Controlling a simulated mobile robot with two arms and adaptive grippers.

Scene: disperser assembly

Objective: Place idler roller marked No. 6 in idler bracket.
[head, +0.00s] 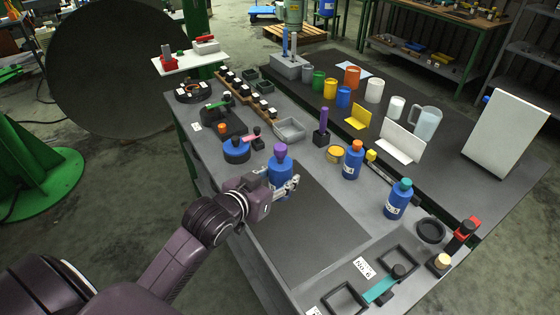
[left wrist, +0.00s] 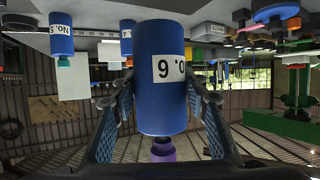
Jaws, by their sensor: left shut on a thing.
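My left gripper (head: 288,187) is shut on the blue roller (head: 280,172), a cylinder with a purple end. It is held roughly upright above the grey table near the dark mat. In the left wrist view, which is upside down, the roller (left wrist: 162,105) sits between both finger pads, and its partly visible white label carries a 6. A "No. 6" label (head: 363,267) lies on the table at the lower right, near a teal-armed fixture (head: 381,289) and dark square frames (head: 398,258). I cannot tell which fixture is the idler bracket. My right gripper is not in view.
Two other blue cylinders, orange-topped (head: 352,162) and teal-topped (head: 398,200), stand right of the held roller. A purple post (head: 323,120) and a grey tray (head: 289,130) stand behind it. The dark mat (head: 310,230) is bare.

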